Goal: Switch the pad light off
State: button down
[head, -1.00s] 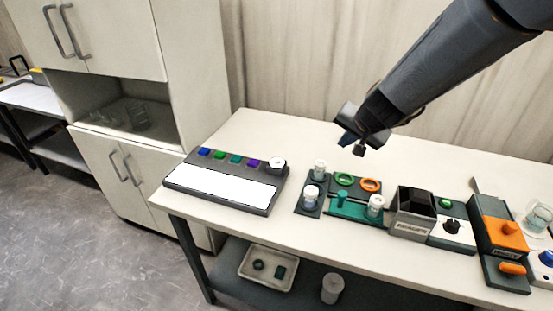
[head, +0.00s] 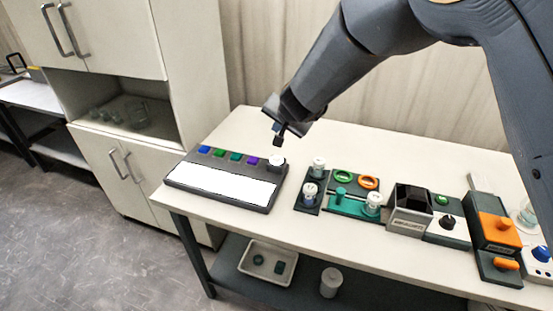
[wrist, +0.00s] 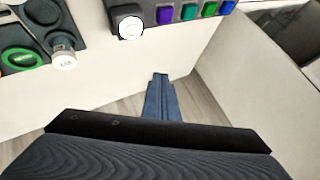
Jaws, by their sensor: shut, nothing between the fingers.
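The light pad is a dark grey panel (head: 182,186) at the left end of the bench, with a glowing white area (head: 222,184). Blue, green and purple buttons run along its back edge, with a round white knob (head: 276,160) at the right end of the row. In the wrist view the knob (wrist: 131,28) shows at the top, beside the purple button (wrist: 165,15). My gripper (head: 279,140) is shut and empty, above and just behind the knob in the head view. In the wrist view my fingertips (wrist: 160,77) are apart from the knob.
Right of the pad stand a dark tray with white-capped vials (head: 310,190), a teal holder (head: 350,205) with green and orange rings behind it, a dark-topped box (head: 408,210) and an orange-topped unit (head: 497,230). A wall stands behind the bench. Clear bench lies in front.

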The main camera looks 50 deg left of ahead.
aim_at(278, 161)
notch_tip(278, 161, down, 9)
jog(key=b, duration=0.9)
dwell(1.9)
jog(key=shift+f+b, duration=0.3)
jog(key=shift+b, duration=0.2)
jog(key=shift+f+b, duration=0.45)
dwell(0.6)
dwell(0.3)
jog(key=shift+r+p, duration=0.8)
jog(key=shift+p, duration=0.05)
notch_tip(278, 161, up, 5)
jog(key=p, duration=0.5)
